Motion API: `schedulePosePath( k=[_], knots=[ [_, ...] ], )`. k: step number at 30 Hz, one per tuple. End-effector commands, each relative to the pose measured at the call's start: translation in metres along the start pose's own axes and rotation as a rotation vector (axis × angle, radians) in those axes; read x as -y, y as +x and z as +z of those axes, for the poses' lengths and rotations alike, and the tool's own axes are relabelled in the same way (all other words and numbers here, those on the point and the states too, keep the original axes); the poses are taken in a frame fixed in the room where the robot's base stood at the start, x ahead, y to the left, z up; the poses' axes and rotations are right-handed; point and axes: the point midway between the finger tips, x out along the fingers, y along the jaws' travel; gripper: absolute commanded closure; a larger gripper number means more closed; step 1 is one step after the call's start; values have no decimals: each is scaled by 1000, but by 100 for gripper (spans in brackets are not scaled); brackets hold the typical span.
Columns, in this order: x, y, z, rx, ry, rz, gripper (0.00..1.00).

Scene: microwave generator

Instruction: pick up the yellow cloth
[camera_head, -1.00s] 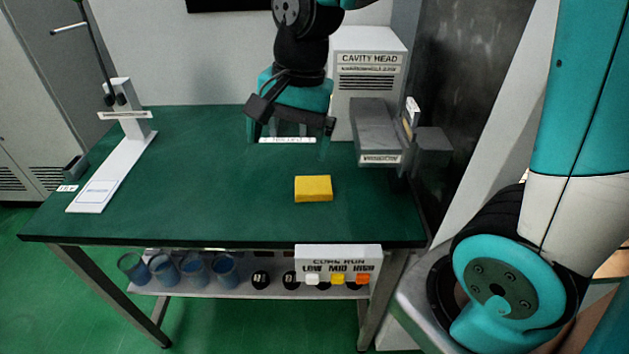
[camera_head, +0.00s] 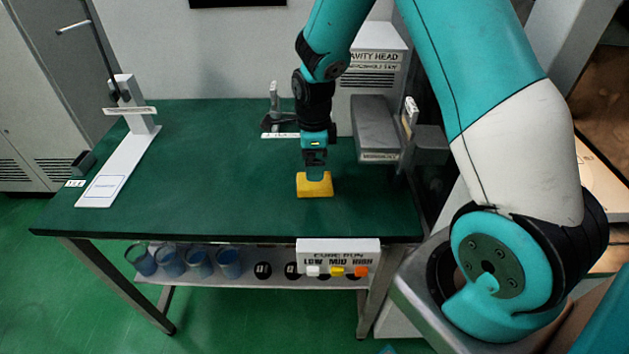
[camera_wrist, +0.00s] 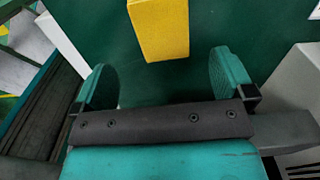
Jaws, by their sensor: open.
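The yellow cloth (camera_head: 315,188) is a small yellow block-like piece lying on the green tabletop near its front right part. My gripper (camera_head: 315,176) hangs down over it in the head view, at its far edge. In the wrist view the cloth (camera_wrist: 160,28) shows at the top centre, beyond the fingertips and roughly between their lines. My gripper there (camera_wrist: 168,78) has its two teal fingers spread apart with nothing between them. Whether the fingertips touch the cloth cannot be told from the head view.
The green table (camera_head: 220,150) is bare around the cloth. A grey device (camera_head: 377,130) stands to the right, with the cavity head box (camera_head: 372,75) behind. A small grey stand (camera_head: 275,110) is behind my gripper. A white stand (camera_head: 120,165) is at the left.

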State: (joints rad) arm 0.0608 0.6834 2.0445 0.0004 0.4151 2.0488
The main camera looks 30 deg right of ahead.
Motion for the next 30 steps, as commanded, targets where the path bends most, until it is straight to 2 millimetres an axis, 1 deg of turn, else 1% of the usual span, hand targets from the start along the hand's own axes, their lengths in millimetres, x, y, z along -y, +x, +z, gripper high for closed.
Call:
schedulePosePath(
  k=[1,3,8,11,15,18,21,26,29,30],
  knots=[
    [0,7,0,-1,-1,2,0],
    [0,13,0,-1,-1,2,0],
    [0,23,0,0,-1,2,0],
    [1,35,-2,-2,-1,4,0],
    [2,56,-2,-1,-2,3,0],
    [3,66,-2,0,-2,0,0],
    [3,70,-2,1,-2,-1,0],
    [3,70,-2,1,-2,-1,0],
    [3,70,-2,1,-2,-1,21],
    [3,70,-2,1,-2,-1,30]
  ],
)
